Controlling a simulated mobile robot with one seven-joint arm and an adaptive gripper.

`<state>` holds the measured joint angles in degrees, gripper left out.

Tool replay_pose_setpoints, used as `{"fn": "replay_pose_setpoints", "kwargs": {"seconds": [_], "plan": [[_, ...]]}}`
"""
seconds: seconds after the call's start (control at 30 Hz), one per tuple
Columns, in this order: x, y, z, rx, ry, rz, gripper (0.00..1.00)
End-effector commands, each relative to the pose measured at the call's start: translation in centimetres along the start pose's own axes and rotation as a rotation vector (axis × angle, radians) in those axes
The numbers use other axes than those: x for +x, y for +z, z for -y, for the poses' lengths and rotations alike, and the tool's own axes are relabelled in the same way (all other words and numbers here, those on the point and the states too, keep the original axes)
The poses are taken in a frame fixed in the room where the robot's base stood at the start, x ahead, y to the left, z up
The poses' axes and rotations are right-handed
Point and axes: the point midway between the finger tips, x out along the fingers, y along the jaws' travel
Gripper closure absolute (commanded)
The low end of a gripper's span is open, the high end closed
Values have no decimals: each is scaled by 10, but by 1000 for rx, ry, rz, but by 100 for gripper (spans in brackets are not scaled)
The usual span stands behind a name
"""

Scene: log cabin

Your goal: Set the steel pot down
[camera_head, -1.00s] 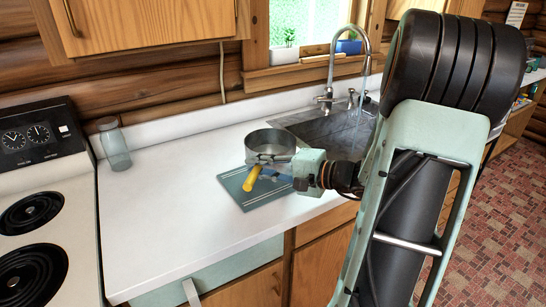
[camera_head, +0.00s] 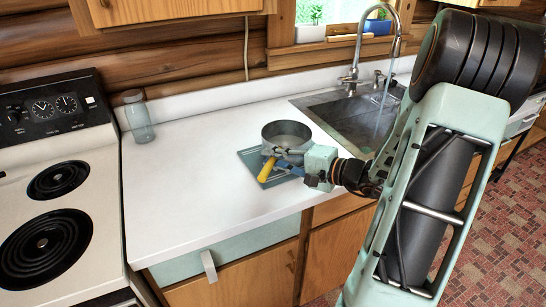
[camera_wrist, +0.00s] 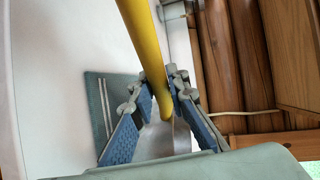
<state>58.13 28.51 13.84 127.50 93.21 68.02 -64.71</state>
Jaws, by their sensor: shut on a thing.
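The steel pot (camera_head: 287,136) is a round grey pan, seen over the far part of a blue-grey mat (camera_head: 247,156) on the white counter. A yellow handle (camera_head: 267,169) slants down from its near side. My gripper (camera_head: 287,164) is at the pot's near right side, shut on the handle. In the wrist view the yellow handle (camera_wrist: 145,50) runs between the blue-padded fingers of my gripper (camera_wrist: 161,92). The mat also shows there, beside the left finger (camera_wrist: 92,105). I cannot tell whether the pot touches the mat; my gripper hides part of both.
A sink (camera_head: 350,118) with a tall tap (camera_head: 354,72) lies to the right of the pot. A glass bottle (camera_head: 138,117) stands at the back left beside the stove (camera_head: 52,190). The counter (camera_head: 190,175) left of the mat is clear. A wall cabinet (camera_head: 175,8) hangs above.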

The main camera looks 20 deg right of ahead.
Motion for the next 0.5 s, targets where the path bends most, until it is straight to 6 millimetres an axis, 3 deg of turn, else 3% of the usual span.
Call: {"fn": "replay_pose_setpoints", "kwargs": {"seconds": [0.17, 0.5], "plan": [[0, 0, 0, 0, 0, 0, 68], [0, 0, 2, 0, 0, 0, 68]]}}
